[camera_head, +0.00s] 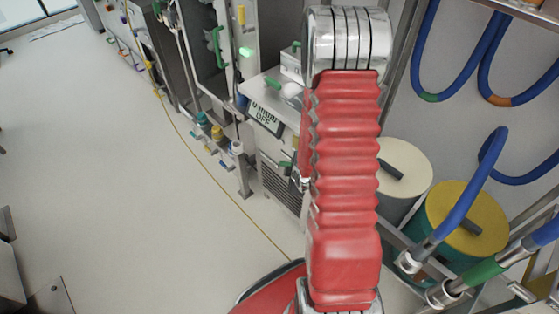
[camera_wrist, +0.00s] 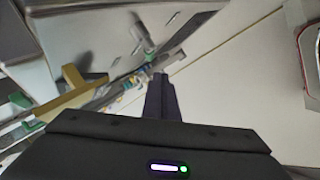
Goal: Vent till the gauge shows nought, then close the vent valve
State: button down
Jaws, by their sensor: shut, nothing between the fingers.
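A small display panel (camera_head: 265,118) on the steel unit left of my arm shows dark text. Its lower line reads OFF; the upper line is too small to read surely. It may be the gauge. Green handles (camera_head: 247,52) show on the pipework and unit nearby. I cannot tell which part is the vent valve. In the wrist view a small fitting with a green part (camera_wrist: 145,35) sits on a grey panel beyond the fingers. My gripper (camera_wrist: 160,80) is shut and empty, apart from the fitting. My gripper is not seen in the head view, where my red arm covers the middle.
Drums with cream (camera_head: 405,165) and yellow (camera_head: 468,215) lids stand at right beneath blue hoses (camera_head: 450,80). A yellow line (camera_head: 200,165) runs over the open floor at left. A brownish-yellow bar (camera_wrist: 70,95) is left of the fingers in the wrist view.

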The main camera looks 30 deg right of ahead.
jog(key=a+r+m, duration=0.2)
jog(key=a+r, duration=0.2)
jog(key=r, duration=0.3)
jog(key=a+r+m+g, duration=0.1)
jog(key=a+r, duration=0.2)
jog(key=r, duration=0.4)
jog(key=a+r+m, duration=0.2)
jog(key=a+r, duration=0.2)
jog(key=r, duration=0.4)
jog(key=s+a+r+m+y, duration=0.1)
jog(key=s+a+r+m, duration=0.1)
jog(key=s+a+r, duration=0.4)
jog(key=s+a+r+m+g+y, duration=0.1)
jog(key=s+a+r+m, duration=0.2)
jog(key=s+a+r, duration=0.3)
jog(key=s+r, duration=0.1)
jog(key=s, duration=0.4)
jog(key=shift+y, duration=0.3)
